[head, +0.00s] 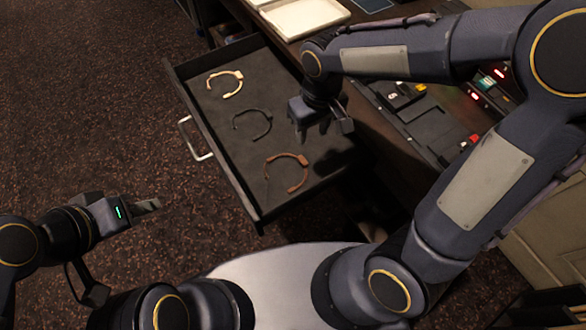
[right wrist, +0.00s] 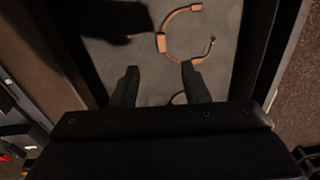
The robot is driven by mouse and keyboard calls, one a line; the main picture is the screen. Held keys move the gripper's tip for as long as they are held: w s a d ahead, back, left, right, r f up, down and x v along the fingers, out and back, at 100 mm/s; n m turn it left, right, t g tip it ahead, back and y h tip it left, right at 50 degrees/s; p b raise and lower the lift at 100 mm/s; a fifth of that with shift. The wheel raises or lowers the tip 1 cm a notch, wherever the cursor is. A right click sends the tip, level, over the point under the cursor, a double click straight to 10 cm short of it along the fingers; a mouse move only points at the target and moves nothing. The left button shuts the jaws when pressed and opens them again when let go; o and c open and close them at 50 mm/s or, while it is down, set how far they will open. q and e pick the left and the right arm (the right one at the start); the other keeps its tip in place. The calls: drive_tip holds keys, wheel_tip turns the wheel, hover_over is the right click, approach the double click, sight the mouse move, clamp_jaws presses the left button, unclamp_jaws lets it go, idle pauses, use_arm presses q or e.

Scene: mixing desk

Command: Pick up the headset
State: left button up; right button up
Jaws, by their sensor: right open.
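Three C-shaped headsets lie apart in an open drawer. The cream-yellow headset (head: 239,88) is at the far end, the black headset (head: 268,124) in the middle and the copper headset (head: 304,160) nearest me. My right gripper (head: 314,134) is open and empty above the drawer, right of the black headset. In the right wrist view, the copper headset (right wrist: 162,42) lies beyond the open fingers (right wrist: 160,80). A small dark arc (right wrist: 179,98) shows between the fingers, mostly hidden by the gripper body. My left gripper (head: 148,206) hangs over the floor, left of the drawer; its jaw opening is unclear.
The drawer (head: 231,180) has raised walls and a front handle (head: 194,140). The desk with its mixing controls (head: 430,125) is at the right, close beside my right arm. A white tray (head: 303,15) sits at the back. Carpeted floor (head: 90,110) is open at the left.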

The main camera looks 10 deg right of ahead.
drive_tip(key=b, duration=0.2)
hover_over(302, 159)
drive_tip(key=shift+n+h, duration=0.3)
drive_tip(key=f, duration=0.7)
drive_tip(key=shift+s+d, duration=0.15)
drive_tip(key=shift+s, duration=0.05)
wheel_tip(302, 159, down, 6)
drive_tip(key=shift+w+f+b, duration=0.15)
drive_tip(key=shift+f+b, duration=0.05)
drive_tip(key=shift+b, duration=0.55)
use_arm(q)
wheel_tip(302, 159, down, 5)
drive_tip(key=shift+d+f, duration=0.15)
drive_tip(key=shift+f, duration=0.05)
use_arm(e)
drive_tip(key=shift+c, duration=0.4)
clamp_jaws()
